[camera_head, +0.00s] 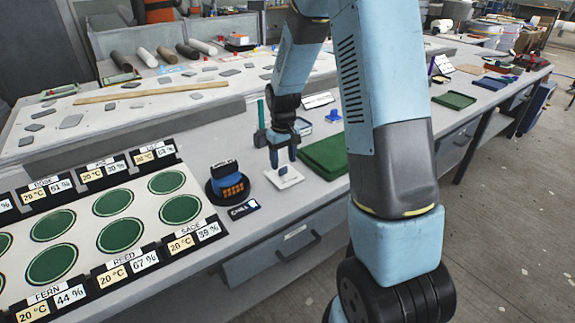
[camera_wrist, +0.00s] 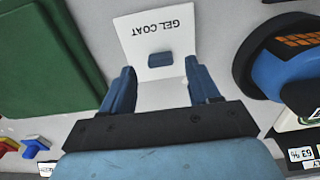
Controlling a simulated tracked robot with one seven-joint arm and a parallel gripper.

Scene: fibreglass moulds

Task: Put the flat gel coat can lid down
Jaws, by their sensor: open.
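A flat white square plate (camera_head: 292,183) lies on the bench, with a small blue block (camera_wrist: 160,60) on it. In the wrist view the plate (camera_wrist: 150,28) carries the words GEL COAT. I cannot tell whether the plate is itself the lid or a marked place under it. My gripper (camera_head: 283,158) points down over the plate; it also shows in the wrist view (camera_wrist: 160,72). Its two blue fingers are open, one on each side of the blue block, with gaps to both. No separate can shows clearly.
A blue and black device with orange keys (camera_head: 230,180) stands close left of the plate. A dark green mat (camera_head: 325,155) lies close on its right. A panel with green discs (camera_head: 120,234) fills the front left. Stones and a wooden strip (camera_head: 150,92) lie behind.

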